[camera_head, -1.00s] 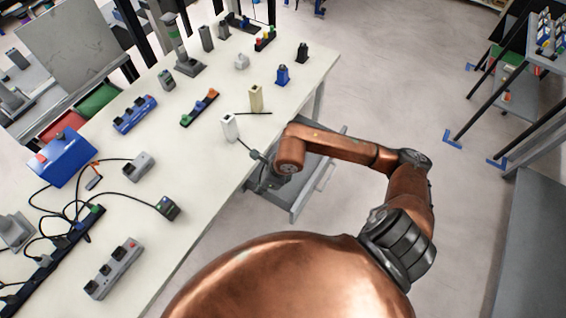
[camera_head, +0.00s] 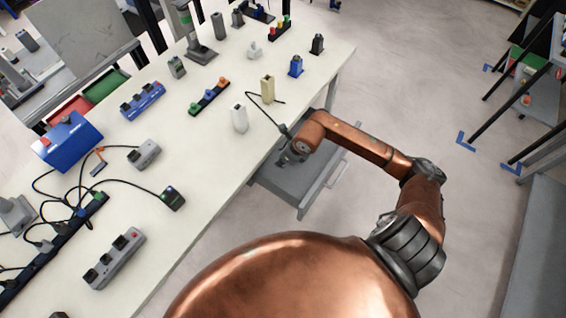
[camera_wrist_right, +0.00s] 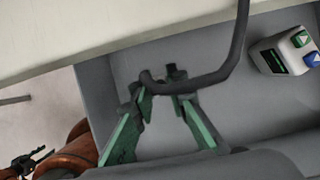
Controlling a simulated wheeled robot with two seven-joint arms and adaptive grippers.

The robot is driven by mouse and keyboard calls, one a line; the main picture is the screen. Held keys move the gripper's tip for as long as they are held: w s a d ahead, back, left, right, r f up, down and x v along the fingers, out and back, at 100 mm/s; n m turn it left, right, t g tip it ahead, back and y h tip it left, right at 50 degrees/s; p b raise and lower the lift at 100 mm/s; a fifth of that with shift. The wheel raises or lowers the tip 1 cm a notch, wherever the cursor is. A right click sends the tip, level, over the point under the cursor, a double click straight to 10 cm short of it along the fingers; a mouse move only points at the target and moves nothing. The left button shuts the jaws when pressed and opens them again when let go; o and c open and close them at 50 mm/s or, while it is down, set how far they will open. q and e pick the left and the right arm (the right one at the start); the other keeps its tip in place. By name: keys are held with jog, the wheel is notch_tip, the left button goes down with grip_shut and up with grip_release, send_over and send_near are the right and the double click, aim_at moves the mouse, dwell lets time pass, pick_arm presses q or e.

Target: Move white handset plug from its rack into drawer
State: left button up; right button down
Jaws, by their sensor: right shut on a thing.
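My right gripper (camera_head: 285,155) hangs over the open grey drawer (camera_head: 310,188) at the table's side. In the right wrist view its two green-padded fingers (camera_wrist_right: 160,125) are shut on a dark plug (camera_wrist_right: 172,75) with a thick black cable (camera_wrist_right: 238,45); the grip is partly hidden. In the head view the cable (camera_head: 264,108) runs from the plug up onto the table, towards a cream block (camera_head: 268,88). A white block (camera_head: 239,118) stands upright beside the cable. The drawer floor (camera_wrist_right: 265,110) fills much of the wrist view. My left gripper is out of view.
A grey device (camera_wrist_right: 285,52) with green and blue buttons lies in the drawer. The table edge (camera_wrist_right: 60,45) borders the drawer. Chargers, a blue box (camera_head: 68,140) and power strips (camera_head: 115,258) with cables crowd the table. Open floor (camera_head: 400,100) lies right of the drawer.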

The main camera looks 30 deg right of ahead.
jog(key=shift+w+d+f, duration=0.4)
jog(key=shift+d+f, duration=0.1)
jog(key=shift+f, duration=0.3)
notch_tip(320, 180, down, 4)
jog(key=shift+w+d+r+b, duration=0.15)
jog(key=shift+b, duration=0.4)
jog(key=c, duration=1.9)
grip_release()
jog(key=shift+r, duration=0.35)
jog(key=p+v, duration=0.2)
jog(key=v, duration=0.9)
jog(key=shift+r, duration=0.25)
